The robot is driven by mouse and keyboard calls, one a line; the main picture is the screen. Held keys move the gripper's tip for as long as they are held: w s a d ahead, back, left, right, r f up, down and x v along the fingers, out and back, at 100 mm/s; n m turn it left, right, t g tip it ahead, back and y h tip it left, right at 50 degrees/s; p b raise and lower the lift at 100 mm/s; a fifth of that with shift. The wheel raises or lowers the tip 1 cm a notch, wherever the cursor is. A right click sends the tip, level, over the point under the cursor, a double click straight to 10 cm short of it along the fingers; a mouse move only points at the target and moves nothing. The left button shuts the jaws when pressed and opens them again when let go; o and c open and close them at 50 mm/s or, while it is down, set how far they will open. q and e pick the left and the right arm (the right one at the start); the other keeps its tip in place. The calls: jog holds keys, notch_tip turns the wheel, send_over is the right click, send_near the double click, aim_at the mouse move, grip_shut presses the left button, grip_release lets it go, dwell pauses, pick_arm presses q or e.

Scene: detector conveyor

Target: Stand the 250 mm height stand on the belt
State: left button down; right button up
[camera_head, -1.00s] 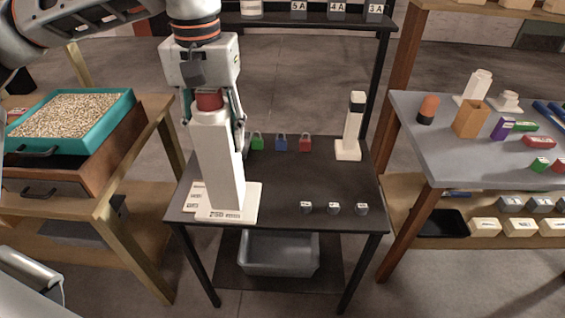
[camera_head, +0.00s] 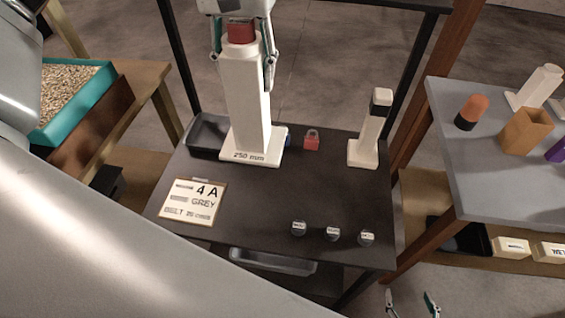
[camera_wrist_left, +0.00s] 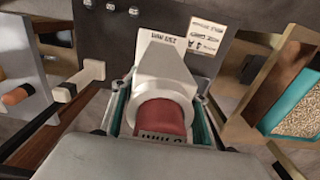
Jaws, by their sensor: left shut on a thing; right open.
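The white 250 mm height stand (camera_head: 247,105) is upright, with a square base labelled "250 mm" and a red top (camera_head: 241,33). My left gripper (camera_head: 242,62) is shut around its upper end, below most of the red top. The base appears over the back left of the dark table (camera_head: 270,195); I cannot tell exactly how far above it. The left wrist view looks down the stand (camera_wrist_left: 165,68) past its red top (camera_wrist_left: 160,117). My right gripper (camera_head: 411,302) is open and empty at the bottom edge. No belt is clearly identifiable.
A red padlock (camera_head: 311,140) stands at the back. A "4 A GREY" card (camera_head: 193,201) lies front left. Several small dark pieces (camera_head: 333,234) line the front. A black tray (camera_head: 207,133) is back left.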

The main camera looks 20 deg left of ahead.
aim_at(255, 140)
pick_arm(q)
jog(key=shift+w+f, duration=0.1)
jog(key=shift+f, duration=0.25)
notch_tip(255, 140, down, 16)
jog(key=shift+f, duration=0.25)
notch_tip(255, 140, down, 3)
jog(key=shift+b, duration=0.95)
jog(key=c, duration=1.1)
grip_release()
pick_arm(e)
jog(key=shift+w+a+r+t+y, duration=0.15)
jog(key=shift+w+a, duration=0.1)
jog(key=shift+a, duration=0.2)
jog(key=shift+w+a+r+t+y, duration=0.15)
jog(key=shift+w+a, duration=0.1)
jog(key=shift+a, duration=0.15)
jog(key=shift+f, duration=0.1)
